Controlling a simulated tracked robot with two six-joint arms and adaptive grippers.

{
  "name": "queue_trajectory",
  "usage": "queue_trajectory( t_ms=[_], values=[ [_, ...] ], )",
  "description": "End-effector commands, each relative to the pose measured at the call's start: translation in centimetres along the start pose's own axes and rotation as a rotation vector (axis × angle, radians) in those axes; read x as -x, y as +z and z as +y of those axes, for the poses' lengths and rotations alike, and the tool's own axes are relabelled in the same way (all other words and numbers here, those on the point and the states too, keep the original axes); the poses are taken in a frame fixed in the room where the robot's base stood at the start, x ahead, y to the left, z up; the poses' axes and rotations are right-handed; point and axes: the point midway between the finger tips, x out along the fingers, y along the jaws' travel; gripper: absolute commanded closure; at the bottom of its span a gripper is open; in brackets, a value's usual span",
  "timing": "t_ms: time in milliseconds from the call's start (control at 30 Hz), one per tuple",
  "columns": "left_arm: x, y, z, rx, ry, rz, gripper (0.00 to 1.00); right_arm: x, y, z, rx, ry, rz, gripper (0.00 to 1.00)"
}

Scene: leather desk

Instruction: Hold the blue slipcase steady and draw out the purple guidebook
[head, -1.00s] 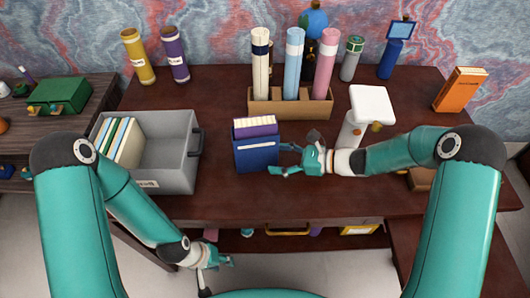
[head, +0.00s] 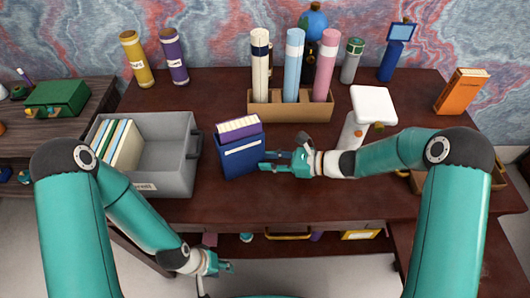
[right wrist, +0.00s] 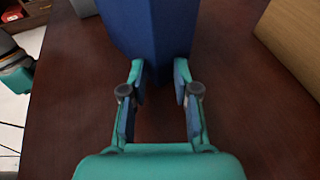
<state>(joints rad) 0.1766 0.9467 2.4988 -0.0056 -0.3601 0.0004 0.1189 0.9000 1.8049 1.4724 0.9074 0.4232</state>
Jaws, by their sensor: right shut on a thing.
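The blue slipcase (head: 244,158) stands on the desk, right of the grey bin, turned a little. The purple guidebook (head: 240,133) sits inside it, its purple top and pale page edges showing above the slipcase. My right gripper (head: 266,162) is shut on the slipcase's right edge. In the right wrist view, its two fingers (right wrist: 159,80) lie on either side of the blue slipcase (right wrist: 150,30). My left gripper (head: 222,267) hangs low in front of the desk, apart from the slipcase; its finger opening is too small to judge.
The grey bin (head: 176,178) with several books stands close to the slipcase's left. A brown holder (head: 290,111) with three rolls stands behind it. A white-topped stand (head: 373,105) is behind my right forearm. The desk in front of the slipcase is clear.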

Motion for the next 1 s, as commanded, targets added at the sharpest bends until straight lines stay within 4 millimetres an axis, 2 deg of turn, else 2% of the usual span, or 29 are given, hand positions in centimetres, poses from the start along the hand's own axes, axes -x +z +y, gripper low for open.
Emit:
queue_trajectory(
  t_ms=[33, 100, 333, 833, 1000],
  values=[
    [0.0, 0.0, 0.0, 0.0, 0.0, 0.0, 0.6, -0.02, 0.0, 0.02, 0.0, 0.001, 0.0, 0.91],
    [0.0, 0.0, 0.0, 0.0, 0.0, 0.0, 0.6, -0.01, 0.0, 0.02, 0.0, 0.001, 0.0, 1.0],
    [0.0, 0.0, 0.0, 0.0, 0.0, 0.0, 0.6, 0.0, 0.0, 0.01, 0.0, 0.0, 0.0, 1.0],
    [0.0, 0.0, 0.0, 0.0, 0.0, 0.0, 0.6, 0.13, -0.03, -0.04, -0.001, -0.002, 0.0, 0.17],
    [0.0, 0.0, 0.0, 0.0, 0.0, 0.0, 0.6, 0.14, -0.03, -0.05, -0.001, -0.002, 0.0, 0.17]
  ],
)
